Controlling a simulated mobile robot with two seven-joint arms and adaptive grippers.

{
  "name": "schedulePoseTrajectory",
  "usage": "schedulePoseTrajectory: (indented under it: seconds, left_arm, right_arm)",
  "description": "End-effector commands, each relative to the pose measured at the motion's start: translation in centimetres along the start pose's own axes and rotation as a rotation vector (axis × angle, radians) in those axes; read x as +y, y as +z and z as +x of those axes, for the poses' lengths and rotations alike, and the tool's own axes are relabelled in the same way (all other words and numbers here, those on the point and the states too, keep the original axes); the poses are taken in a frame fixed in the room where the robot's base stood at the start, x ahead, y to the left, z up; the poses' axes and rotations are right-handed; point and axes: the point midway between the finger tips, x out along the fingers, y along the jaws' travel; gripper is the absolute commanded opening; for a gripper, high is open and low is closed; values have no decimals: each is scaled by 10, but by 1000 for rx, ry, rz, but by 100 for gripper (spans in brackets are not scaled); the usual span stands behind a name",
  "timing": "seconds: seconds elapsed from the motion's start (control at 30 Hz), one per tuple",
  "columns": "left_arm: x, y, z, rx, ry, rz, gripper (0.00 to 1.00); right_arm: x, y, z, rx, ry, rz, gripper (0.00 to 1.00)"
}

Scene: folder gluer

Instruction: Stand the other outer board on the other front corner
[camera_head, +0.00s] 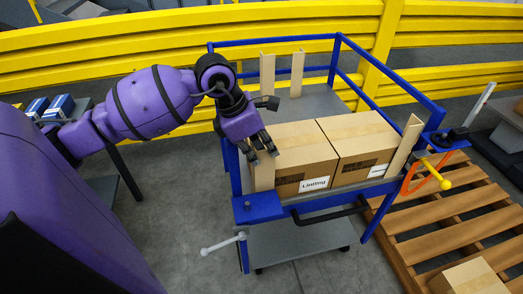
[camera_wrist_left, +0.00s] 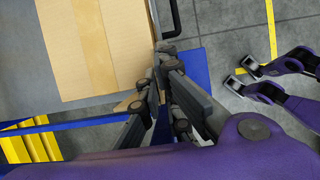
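A tan outer board (camera_head: 263,173) stands upright at the cart's front left corner, against the carton. The other front corner, at the right, has a tan board (camera_head: 404,146) standing upright beside the second carton. My left gripper (camera_head: 263,151) is at the top of the front left board. In the left wrist view its fingers (camera_wrist_left: 166,58) converge with their tips close together, beside a carton's edge and a blue corner plate. A small tan piece (camera_wrist_left: 124,104) shows beside one finger. I cannot tell whether the fingers grip the board. My right gripper is not in the head view.
Two cartons (camera_head: 302,164) (camera_head: 360,147) sit side by side in the blue-framed cart (camera_head: 262,208). Two more boards (camera_head: 267,74) (camera_head: 297,74) stand at the back. A wooden pallet (camera_head: 448,222) lies to the right, and a yellow barrier (camera_head: 130,40) runs behind.

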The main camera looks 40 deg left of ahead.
Motion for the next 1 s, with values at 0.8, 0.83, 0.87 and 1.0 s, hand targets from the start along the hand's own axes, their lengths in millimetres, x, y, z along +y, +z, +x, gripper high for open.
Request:
schedulePoseTrajectory:
  seconds: [0.8,0.83,0.87,1.0]
  left_arm:
    - [1,0,-28,1,5,2,27]
    - [1,0,-34,1,5,1,27]
    - [1,0,-40,1,6,1,27]
    - [1,-1,-71,3,4,1,27]
  right_arm:
    - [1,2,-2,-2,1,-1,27]
    - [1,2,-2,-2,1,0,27]
    - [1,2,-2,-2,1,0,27]
    - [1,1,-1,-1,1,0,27]
